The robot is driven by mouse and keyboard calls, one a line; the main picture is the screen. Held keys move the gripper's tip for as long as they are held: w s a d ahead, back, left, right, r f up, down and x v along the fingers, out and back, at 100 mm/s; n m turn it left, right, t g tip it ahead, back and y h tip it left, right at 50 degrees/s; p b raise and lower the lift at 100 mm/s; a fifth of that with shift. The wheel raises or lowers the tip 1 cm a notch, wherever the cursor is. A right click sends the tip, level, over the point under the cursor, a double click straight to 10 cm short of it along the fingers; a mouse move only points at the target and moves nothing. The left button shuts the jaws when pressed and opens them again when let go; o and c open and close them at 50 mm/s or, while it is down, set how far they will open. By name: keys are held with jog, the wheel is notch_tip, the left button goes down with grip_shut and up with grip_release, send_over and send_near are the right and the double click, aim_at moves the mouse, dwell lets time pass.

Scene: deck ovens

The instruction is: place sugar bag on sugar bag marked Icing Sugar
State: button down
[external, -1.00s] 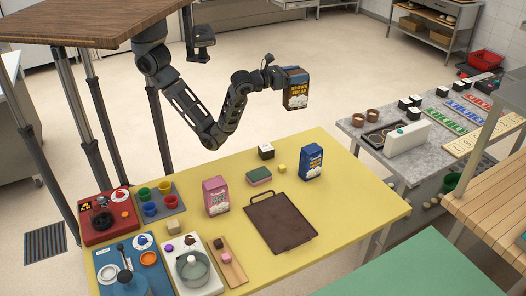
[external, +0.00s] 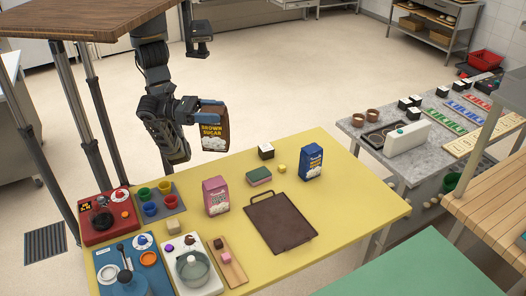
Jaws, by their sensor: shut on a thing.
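My gripper (external: 209,107) is shut on a brown sugar bag (external: 214,132), a dark brown carton with "Brown Sugar" in yellow letters. It holds the bag upright in the air, around the far edge of the yellow table. A pink sugar bag (external: 215,196) stands upright on the table below the held bag, near the middle. A blue sugar bag (external: 311,162) stands upright farther right. The lettering on the pink and blue bags is too small to read, so I cannot tell which is marked Icing Sugar.
A dark brown tray (external: 280,222) lies right of the pink bag on the yellow table (external: 350,214). A green-and-pink sponge-like block (external: 259,176), a black-and-white box (external: 266,151) and a small yellow cube (external: 282,168) sit behind it. Coloured cups (external: 150,209) stand at left.

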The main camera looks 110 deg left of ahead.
aim_at(209, 141)
jog(key=s+d+m+h, duration=0.25)
jog(key=s+d, duration=0.35)
jog(key=s, duration=0.6)
jog(key=shift+n+h, duration=0.25)
jog(key=shift+h, duration=0.2)
jog(key=shift+w+d+f+p, duration=0.1)
jog(key=shift+d+f+p, duration=0.05)
jog(key=shift+f, duration=1.1)
jog(key=shift+d+f+p, duration=0.1)
jog(key=shift+f+p, duration=0.05)
jog(key=shift+f, duration=1.05)
jog(key=w+a+f, duration=0.2)
jog(key=w, duration=0.1)
jog(key=w+a+f, duration=0.2)
jog(key=w, duration=0.1)
jog(key=w+a+f, duration=0.2)
jog(key=w+f, duration=0.1)
jog(key=shift+w+a+b, duration=0.2)
jog(key=shift+a+b, duration=0.15)
jog(key=shift+b, duration=0.05)
jog(key=shift+f+b, duration=0.3)
jog(key=shift+f, duration=1.65)
jog(key=shift+c, duration=1)
grip_release()
jog(key=shift+f, duration=0.2)
jog(key=s, duration=1.2)
